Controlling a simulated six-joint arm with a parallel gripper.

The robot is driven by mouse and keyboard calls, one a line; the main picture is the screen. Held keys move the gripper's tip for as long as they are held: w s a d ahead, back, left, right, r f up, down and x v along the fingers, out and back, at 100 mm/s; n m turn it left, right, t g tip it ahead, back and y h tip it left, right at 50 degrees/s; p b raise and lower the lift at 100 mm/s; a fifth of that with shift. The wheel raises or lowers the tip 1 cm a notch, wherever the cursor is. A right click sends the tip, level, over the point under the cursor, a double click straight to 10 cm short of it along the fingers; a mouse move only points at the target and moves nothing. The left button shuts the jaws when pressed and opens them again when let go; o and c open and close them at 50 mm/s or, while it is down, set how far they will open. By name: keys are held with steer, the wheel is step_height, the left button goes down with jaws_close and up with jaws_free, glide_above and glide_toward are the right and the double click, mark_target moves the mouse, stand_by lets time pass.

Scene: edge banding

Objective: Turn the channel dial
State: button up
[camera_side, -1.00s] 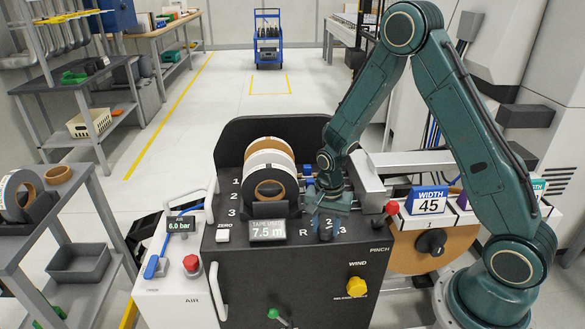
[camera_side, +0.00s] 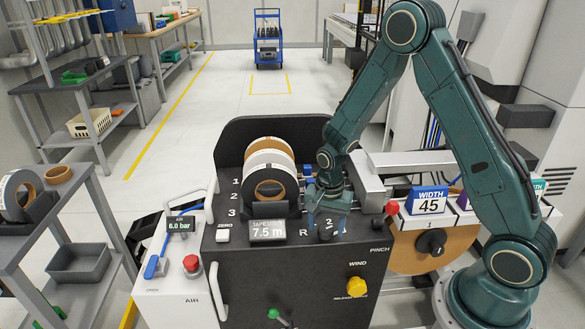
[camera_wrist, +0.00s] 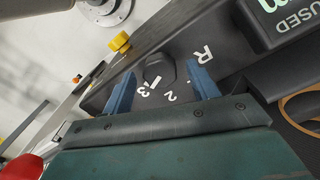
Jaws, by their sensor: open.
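The channel dial (camera_wrist: 158,68) is a dark round knob on the black machine top, with R, 2 and 3 printed around it in the wrist view. In the side view the dial (camera_side: 326,233) shows only partly below my gripper. My gripper (camera_wrist: 163,66) has two blue fingers, spread apart, one on each side of the dial. In the side view my gripper (camera_side: 326,226) points down over the dial. I cannot tell whether either finger touches the knob.
The tape display (camera_side: 267,230) reads 7.5 m, left of the dial. Tape rolls (camera_side: 270,172) stand behind it. The yellow WIND knob (camera_side: 357,287) is on the front panel. A red knob (camera_side: 392,208) and the width sign (camera_side: 427,200) are to the right.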

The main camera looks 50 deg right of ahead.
mark_target(326, 229)
step_height(326, 229, up, 13)
steer(key=shift+r, duration=0.2)
stand_by(0.6)
steer(key=shift+r, duration=0.1)
steer(key=s+a+r+n+t, duration=0.2)
steer(key=s+r+n, duration=0.4)
steer(key=s, duration=0.4)
steer(key=s+a+r+n+t, duration=0.3)
steer(key=s+r+n, duration=0.4)
steer(key=s+r, duration=0.2)
steer(key=shift+s+r+n+t, duration=0.3)
steer(key=shift+s, duration=0.2)
